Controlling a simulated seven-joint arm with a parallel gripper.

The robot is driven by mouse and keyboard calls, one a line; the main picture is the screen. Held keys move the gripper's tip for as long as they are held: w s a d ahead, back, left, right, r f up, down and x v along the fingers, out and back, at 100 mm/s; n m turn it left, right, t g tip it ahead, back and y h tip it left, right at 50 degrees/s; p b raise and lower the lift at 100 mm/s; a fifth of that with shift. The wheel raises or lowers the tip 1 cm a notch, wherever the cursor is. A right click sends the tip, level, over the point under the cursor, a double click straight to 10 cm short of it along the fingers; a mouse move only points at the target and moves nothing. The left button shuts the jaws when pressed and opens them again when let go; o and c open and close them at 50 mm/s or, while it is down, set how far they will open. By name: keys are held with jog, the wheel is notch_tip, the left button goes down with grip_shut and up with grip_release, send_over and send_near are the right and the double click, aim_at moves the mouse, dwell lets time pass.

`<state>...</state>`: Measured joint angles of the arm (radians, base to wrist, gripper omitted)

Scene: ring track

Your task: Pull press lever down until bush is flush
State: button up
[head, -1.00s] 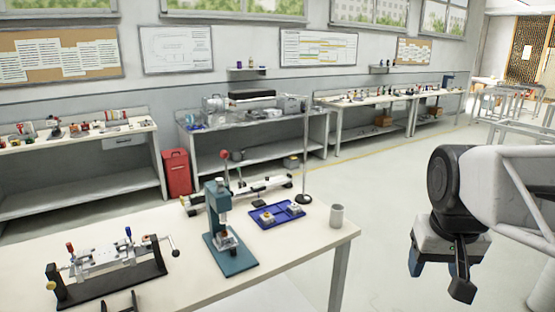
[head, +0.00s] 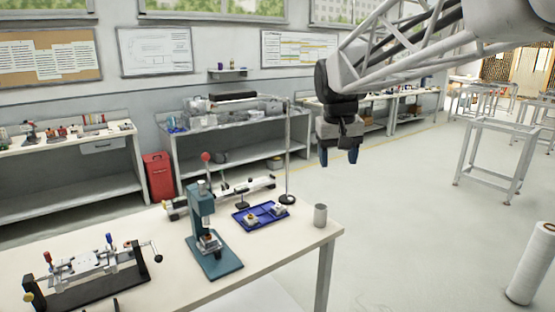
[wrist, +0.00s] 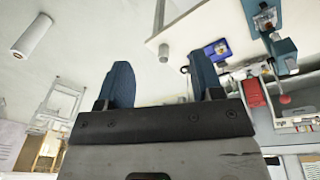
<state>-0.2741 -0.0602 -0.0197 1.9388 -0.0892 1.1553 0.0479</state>
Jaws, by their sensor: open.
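The teal arbor press (head: 206,235) stands on the near bench. Its lever, with a red ball knob (head: 206,157), points up above the press head. A small block (head: 209,241) sits on the press base under the ram; the bush is too small to make out. My gripper (head: 339,157) hangs in the air to the right of the press, above and beyond the bench's right end, pointing down. It is open and empty. In the wrist view its two blue fingers (wrist: 160,85) are apart, and the press (wrist: 283,50) and red knob (wrist: 285,99) show at the right.
A blue tray (head: 240,223) with small parts lies right of the press. A thin upright stand (head: 288,165) and a grey cup (head: 320,215) stand near the bench's right end. A clamp fixture (head: 85,275) is at left. A white roll (head: 531,262) stands on the floor.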

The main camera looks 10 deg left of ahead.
jog(key=w+a+r+n, duration=0.1)
jog(key=w+a, duration=0.9)
jog(key=a, duration=0.1)
jog(key=n+h, duration=0.1)
jog(key=n, duration=0.2)
send_over(205, 156)
jog(key=a, duration=0.2)
jog(key=shift+g, duration=0.3)
jog(key=f, duration=0.8)
jog(key=shift+w+d+f, duration=0.1)
jog(key=shift+w+d, duration=0.15)
jog(key=shift+w, duration=0.05)
jog(key=shift+f, duration=0.2)
jog(key=shift+w+d+f, duration=0.15)
jog(key=shift+d+f, duration=0.05)
jog(key=shift+f, duration=1.05)
jog(key=shift+w+d+f, duration=0.1)
jog(key=shift+d+f, duration=0.15)
jog(key=shift+f, duration=0.95)
jog(key=shift+w+d+f, duration=0.15)
jog(key=shift+d+f, duration=0.05)
jog(key=shift+f, duration=1.05)
jog(key=shift+c, duration=0.2)
grip_shut()
